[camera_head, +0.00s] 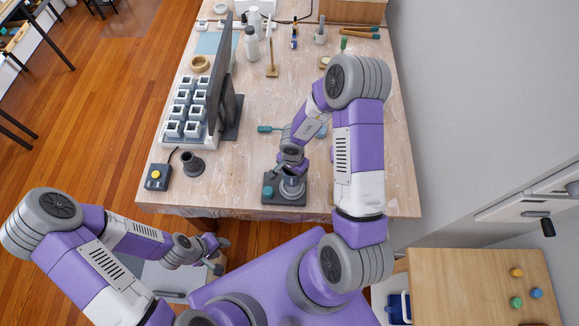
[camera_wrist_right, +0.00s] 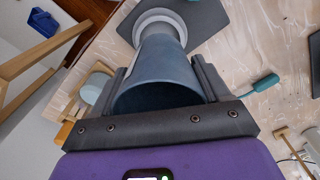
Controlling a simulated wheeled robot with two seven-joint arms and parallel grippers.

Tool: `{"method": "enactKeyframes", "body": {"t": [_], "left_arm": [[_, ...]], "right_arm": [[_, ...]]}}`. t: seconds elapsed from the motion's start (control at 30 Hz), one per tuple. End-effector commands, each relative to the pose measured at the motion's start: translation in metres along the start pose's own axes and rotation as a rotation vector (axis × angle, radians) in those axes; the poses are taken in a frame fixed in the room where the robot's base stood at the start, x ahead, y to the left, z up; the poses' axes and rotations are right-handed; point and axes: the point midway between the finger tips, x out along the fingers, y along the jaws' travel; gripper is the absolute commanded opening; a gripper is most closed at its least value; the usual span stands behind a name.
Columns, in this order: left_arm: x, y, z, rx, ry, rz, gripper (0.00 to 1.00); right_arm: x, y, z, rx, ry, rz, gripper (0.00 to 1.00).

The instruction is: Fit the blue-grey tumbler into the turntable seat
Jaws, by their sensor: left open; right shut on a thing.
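The blue-grey tumbler (camera_wrist_right: 158,68) is between the fingers of my right gripper (camera_wrist_right: 160,92), its wide open mouth towards the wrist camera. Its narrow far end meets the pale ring of the turntable seat (camera_wrist_right: 146,20); whether it is fully down inside cannot be told. There the gripper hides most of the tumbler. My left gripper (camera_head: 214,258) is open and empty, off the table's front edge.
A dark flanged cup (camera_head: 192,164) and a yellow-button box (camera_head: 157,177) stand left of the turntable. Behind them is a rack of white moulds (camera_head: 183,112) beside a dark upright panel (camera_head: 219,85). A teal-handled tool (camera_head: 266,129) lies behind the turntable.

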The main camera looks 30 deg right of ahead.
Motion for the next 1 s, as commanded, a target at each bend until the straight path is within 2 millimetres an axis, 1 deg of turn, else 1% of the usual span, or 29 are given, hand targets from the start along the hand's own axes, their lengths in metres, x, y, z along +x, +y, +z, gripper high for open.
{"method": "enactKeyframes", "body": {"t": [0.17,0.33,0.4,0.63,0.8,1.0], "left_arm": [[-0.002,0.000,0.000,0.000,0.000,0.000,0.43],[-0.013,0.005,0.000,0.000,0.001,0.000,0.43],[-0.004,0.002,0.000,0.000,0.002,0.000,0.43],[0.007,-0.003,-0.001,0.000,0.001,0.000,0.43],[0.010,-0.004,-0.001,0.000,0.001,0.000,0.43],[0.011,-0.004,-0.001,0.000,0.001,0.000,0.43]], "right_arm": [[-0.001,0.000,0.000,-0.001,0.000,-0.001,0.48],[-0.003,-0.001,0.000,0.009,-0.001,0.000,0.48],[0.010,-0.001,0.000,0.009,-0.001,-0.001,0.48],[0.033,-0.001,0.000,0.009,-0.001,0.000,0.48],[0.041,-0.001,0.000,0.009,0.000,-0.001,0.48],[0.043,-0.001,-0.001,0.009,0.000,-0.002,0.48]]}}
